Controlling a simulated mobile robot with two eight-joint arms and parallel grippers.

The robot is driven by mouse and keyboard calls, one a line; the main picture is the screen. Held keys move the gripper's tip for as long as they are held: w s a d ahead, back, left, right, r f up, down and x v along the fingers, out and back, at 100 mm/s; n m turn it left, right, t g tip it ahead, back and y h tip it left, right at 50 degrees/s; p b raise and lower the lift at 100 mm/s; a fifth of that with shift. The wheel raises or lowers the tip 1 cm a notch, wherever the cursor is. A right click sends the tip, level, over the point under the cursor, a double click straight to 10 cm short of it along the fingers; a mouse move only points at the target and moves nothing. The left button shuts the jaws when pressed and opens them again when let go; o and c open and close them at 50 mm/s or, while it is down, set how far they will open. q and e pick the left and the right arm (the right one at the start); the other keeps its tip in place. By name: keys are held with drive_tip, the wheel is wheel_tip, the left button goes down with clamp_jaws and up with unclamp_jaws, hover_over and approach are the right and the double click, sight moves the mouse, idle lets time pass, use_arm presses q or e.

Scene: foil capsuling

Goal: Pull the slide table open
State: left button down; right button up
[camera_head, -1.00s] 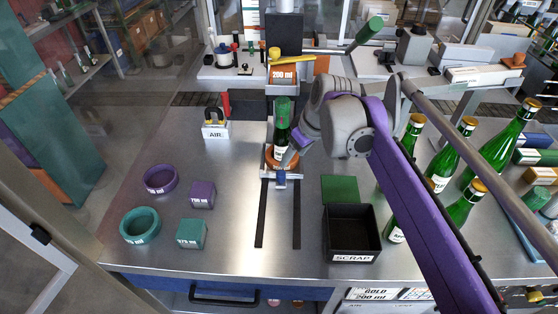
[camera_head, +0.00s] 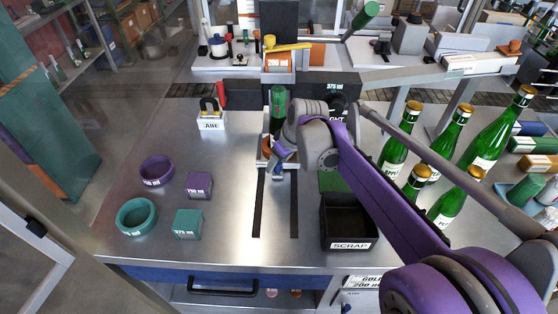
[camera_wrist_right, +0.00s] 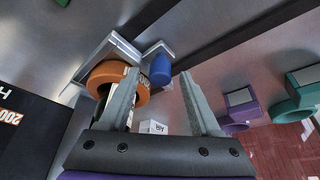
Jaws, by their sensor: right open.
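The slide table (camera_head: 262,163) is a small metal carriage at the back end of two black rails in the bench top, close to the machine. It carries an orange ring (camera_wrist_right: 101,70) and has a blue knob (camera_wrist_right: 161,68) at its front. A green bottle (camera_head: 278,105) stands upright over the slide table, its lower part hidden by my arm. My right gripper (camera_wrist_right: 160,98) is open. In its wrist view the blue knob shows between and beyond the fingertips, and one finger overlaps the orange ring. I cannot tell whether they touch. My left gripper is not in view.
The black rails (camera_head: 259,205) run forward over clear bench. Purple and teal rings (camera_head: 137,218) and blocks lie left. A black SCRAP bin (camera_head: 347,224) stands right of the rails. Several green bottles (camera_head: 481,150) stand at the right near my arm.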

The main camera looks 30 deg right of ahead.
clamp_jaws()
idle(1.4)
